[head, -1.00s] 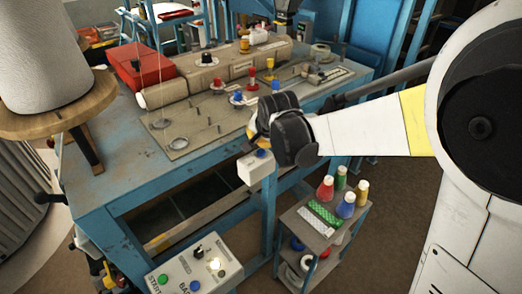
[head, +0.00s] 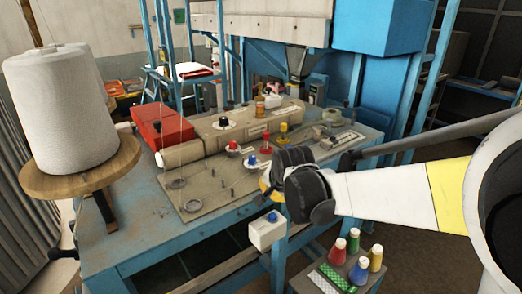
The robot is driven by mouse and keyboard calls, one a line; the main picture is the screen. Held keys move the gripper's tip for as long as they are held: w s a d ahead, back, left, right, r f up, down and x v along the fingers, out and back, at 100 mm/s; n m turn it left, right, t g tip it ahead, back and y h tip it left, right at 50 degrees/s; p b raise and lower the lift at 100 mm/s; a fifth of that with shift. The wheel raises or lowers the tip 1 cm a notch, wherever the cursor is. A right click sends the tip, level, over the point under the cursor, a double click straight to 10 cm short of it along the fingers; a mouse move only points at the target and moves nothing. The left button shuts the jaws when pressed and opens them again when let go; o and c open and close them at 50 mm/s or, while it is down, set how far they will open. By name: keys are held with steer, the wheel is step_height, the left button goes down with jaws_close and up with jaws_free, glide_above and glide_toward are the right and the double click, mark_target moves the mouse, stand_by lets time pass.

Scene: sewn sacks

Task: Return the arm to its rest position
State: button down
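My arm reaches in from the right edge in the head view, white with a yellow band. Its dark end, my gripper (head: 272,184), is at the front right edge of the blue table, seen from behind. The black wrist joint covers most of it, and its fingers are hidden. I cannot tell whether it is open or shut or holds anything.
The blue table (head: 115,242) carries a beige sewing machine (head: 215,133) and a red box (head: 162,125). A large white thread cone (head: 62,108) stands on a wooden disc at left. A white box with a blue button (head: 268,231) hangs at the table's front. Coloured bottles (head: 358,270) stand on a cart below.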

steer(key=s+d+f+n+b, duration=0.3)
steer(key=s+d+f+b, duration=0.3)
steer(key=s+f+b, duration=0.7)
steer(key=s+d+f+n+h+b, duration=0.1)
steer(key=s+d+f+n+b, duration=0.2)
steer(key=s+d+f+b, duration=0.4)
steer(key=s+f+b, duration=0.7)
steer(key=f+b, duration=0.5)
steer(key=b, duration=0.3)
steer(key=shift+s+f+n+b, duration=0.2)
steer(key=shift+s+n+b, duration=0.1)
steer(key=shift+n+b, duration=0.1)
